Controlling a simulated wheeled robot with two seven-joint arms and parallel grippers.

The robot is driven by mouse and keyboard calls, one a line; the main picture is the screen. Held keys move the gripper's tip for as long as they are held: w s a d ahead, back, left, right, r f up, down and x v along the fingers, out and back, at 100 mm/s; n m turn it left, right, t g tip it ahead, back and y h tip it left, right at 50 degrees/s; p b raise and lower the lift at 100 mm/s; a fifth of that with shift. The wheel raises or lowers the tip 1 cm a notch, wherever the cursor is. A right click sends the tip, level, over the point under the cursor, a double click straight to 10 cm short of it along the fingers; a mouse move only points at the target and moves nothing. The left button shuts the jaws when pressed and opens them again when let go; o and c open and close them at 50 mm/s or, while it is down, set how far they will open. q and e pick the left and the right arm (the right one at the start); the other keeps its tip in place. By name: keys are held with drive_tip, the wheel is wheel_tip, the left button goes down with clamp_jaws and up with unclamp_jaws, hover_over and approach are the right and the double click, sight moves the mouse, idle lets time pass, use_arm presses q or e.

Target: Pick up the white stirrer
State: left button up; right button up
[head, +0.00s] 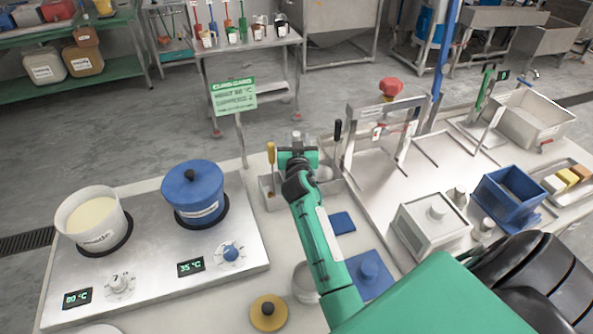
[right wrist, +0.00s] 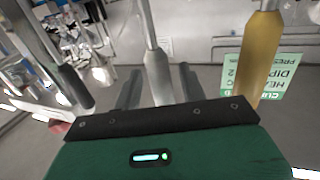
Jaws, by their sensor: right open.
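The white stirrer's pale grey-white handle (right wrist: 157,72) rises through the middle of the right wrist view. My right gripper (head: 298,148) is at the metal tool holder (head: 267,192) in the head view. Its dark fingers are open, one on each side of the pale handle in the wrist view; I cannot tell whether they touch it. In the head view my gripper hides most of this stirrer. A yellow-handled tool (head: 271,154) stands to the left and a black-handled tool (head: 338,130) to the right. The stirrer's lower end is hidden. My left gripper is not in view.
A two-burner hotplate (head: 160,270) at left carries a white pot (head: 70,225) and a blue pot (head: 193,192). A green-and-white sign (head: 233,96) stands behind the holder. A metal frame (head: 347,135) and a blue bin (head: 508,197) are to the right.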

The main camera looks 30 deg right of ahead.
drive_tip(key=shift+s+a+r, duration=0.2)
drive_tip(key=shift+s+a, duration=0.05)
drive_tip(key=shift+s+a+r, duration=0.2)
drive_tip(key=shift+r, duration=0.05)
drive_tip(key=shift+c, duration=0.9)
drive_tip(key=shift+w+d+f, duration=0.1)
drive_tip(key=shift+w+f, duration=0.05)
drive_tip(key=shift+f, duration=0.05)
clamp_jaws()
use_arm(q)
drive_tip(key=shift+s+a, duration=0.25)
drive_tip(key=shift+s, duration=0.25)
